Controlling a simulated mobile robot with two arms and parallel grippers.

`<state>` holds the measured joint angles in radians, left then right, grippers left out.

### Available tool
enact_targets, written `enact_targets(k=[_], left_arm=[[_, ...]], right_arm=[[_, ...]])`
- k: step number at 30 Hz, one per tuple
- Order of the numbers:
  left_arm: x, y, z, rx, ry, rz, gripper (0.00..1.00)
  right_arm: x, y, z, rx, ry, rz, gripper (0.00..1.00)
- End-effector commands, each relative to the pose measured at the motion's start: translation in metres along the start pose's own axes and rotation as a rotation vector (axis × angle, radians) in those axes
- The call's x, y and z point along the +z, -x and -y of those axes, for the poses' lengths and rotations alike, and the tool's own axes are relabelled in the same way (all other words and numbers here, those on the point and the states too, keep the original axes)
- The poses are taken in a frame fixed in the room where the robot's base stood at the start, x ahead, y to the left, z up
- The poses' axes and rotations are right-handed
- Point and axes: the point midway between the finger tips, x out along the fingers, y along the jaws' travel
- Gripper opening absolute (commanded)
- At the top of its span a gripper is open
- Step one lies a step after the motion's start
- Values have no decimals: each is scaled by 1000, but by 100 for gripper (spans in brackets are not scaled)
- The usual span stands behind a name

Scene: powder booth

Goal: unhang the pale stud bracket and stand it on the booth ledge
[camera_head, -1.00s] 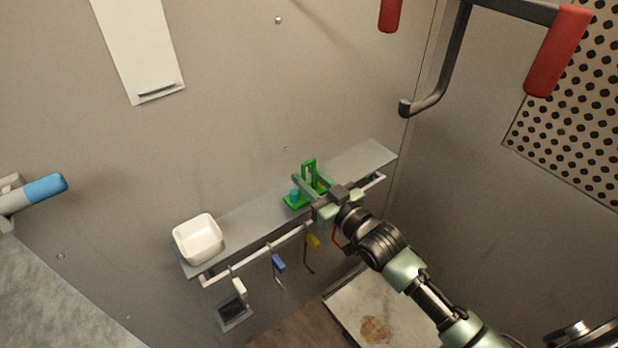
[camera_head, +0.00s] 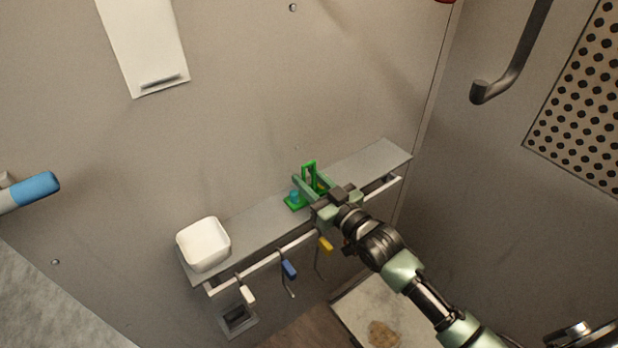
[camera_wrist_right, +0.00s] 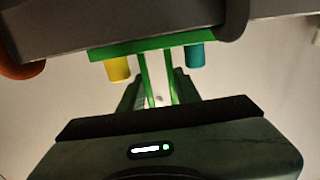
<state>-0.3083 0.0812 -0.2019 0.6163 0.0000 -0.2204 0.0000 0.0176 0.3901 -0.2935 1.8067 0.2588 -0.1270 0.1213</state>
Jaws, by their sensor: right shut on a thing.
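A green bracket (camera_head: 310,166) with an upright frame, a teal stud and a yellow stud shows at the ledge; I see no paler stud bracket. My right gripper (camera_head: 311,191) is shut on it, reaching in from the lower right. In the right wrist view the bracket's green base (camera_wrist_right: 150,45), yellow stud (camera_wrist_right: 117,68) and teal stud (camera_wrist_right: 195,55) show, with green bars between the fingers. The grey booth ledge (camera_head: 355,171) runs along the wall beneath the bracket. I cannot tell whether the base touches it. My left gripper is out of view.
A white bowl (camera_head: 203,244) stands on the ledge's left end. A rail (camera_head: 263,264) in front carries hooks with white (camera_head: 248,294), blue (camera_head: 289,269) and yellow (camera_head: 325,246) tags. The ledge is bare right of the bracket. A dark bent hook (camera_head: 490,91) hangs upper right.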

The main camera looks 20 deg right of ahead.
Motion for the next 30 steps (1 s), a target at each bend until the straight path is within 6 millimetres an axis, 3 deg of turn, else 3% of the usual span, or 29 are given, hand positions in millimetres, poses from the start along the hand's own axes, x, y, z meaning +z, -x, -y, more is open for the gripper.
enact_targets(k=[11,12,14,24,30], left_arm=[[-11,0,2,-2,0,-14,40],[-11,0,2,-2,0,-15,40],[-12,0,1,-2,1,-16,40],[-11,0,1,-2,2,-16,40],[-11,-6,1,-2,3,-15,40]], right_arm=[[-2,0,0,0,0,-5,0],[-2,0,0,0,0,-5,44],[-2,0,0,0,0,-4,58],[1,2,0,0,0,2,58],[2,28,0,-1,0,3,58]])
